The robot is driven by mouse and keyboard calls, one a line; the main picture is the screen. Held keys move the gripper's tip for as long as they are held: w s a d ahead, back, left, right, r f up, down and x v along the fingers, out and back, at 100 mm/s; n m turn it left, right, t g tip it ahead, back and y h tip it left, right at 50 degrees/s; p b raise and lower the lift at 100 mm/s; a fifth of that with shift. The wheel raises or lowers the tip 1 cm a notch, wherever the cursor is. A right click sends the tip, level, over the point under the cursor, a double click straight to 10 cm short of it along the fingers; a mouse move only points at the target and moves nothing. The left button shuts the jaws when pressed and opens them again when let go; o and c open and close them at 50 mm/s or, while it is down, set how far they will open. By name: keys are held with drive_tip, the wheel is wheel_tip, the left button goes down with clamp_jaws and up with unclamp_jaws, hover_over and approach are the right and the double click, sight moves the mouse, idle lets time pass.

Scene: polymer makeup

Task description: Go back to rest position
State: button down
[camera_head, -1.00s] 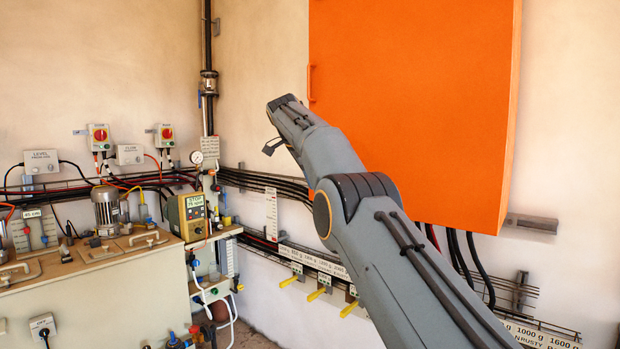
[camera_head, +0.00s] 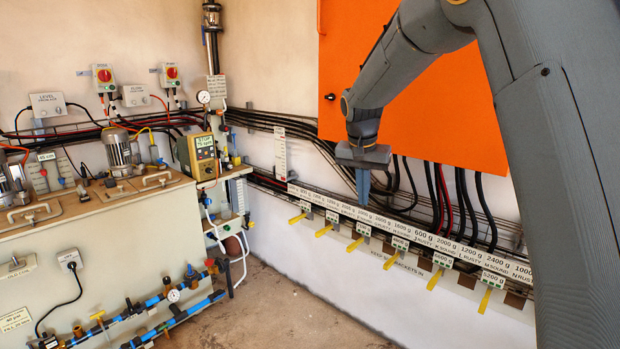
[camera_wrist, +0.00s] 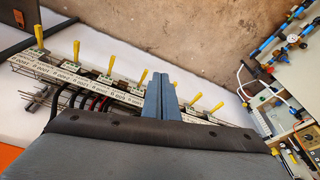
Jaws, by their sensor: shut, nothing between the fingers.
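My gripper (camera_head: 362,183) hangs from my bent arm in the head view, fingers pointing down. I cannot tell how far the fingertips are from the rail.
Black and red cables (camera_head: 440,195) run behind the rail. Several yellow handles (camera_head: 435,279) stick out below it. A bench (camera_head: 110,245) with pumps and blue pipes (camera_head: 160,297) stands at the left. The floor (camera_head: 270,310) in the middle is clear.

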drive_tip(key=s+d+f+n, duration=0.1)
drive_tip(key=s+f, duration=0.3)
drive_tip(key=s, duration=0.7)
drive_tip(key=s+d+f+n+g+y, duration=0.1)
drive_tip(key=s+f, duration=0.4)
drive_tip(key=s, duration=0.7)
drive_tip(key=s+d+f+n+g, duration=0.1)
drive_tip(key=s+d+f+n, duration=0.1)
drive_tip(key=s, duration=1)
wheel_tip(320, 180, down, 3)
drive_tip(key=shift+d+r+n, duration=0.15)
drive_tip(key=shift+d+n, duration=0.25)
drive_tip(key=shift+d, duration=0.25)
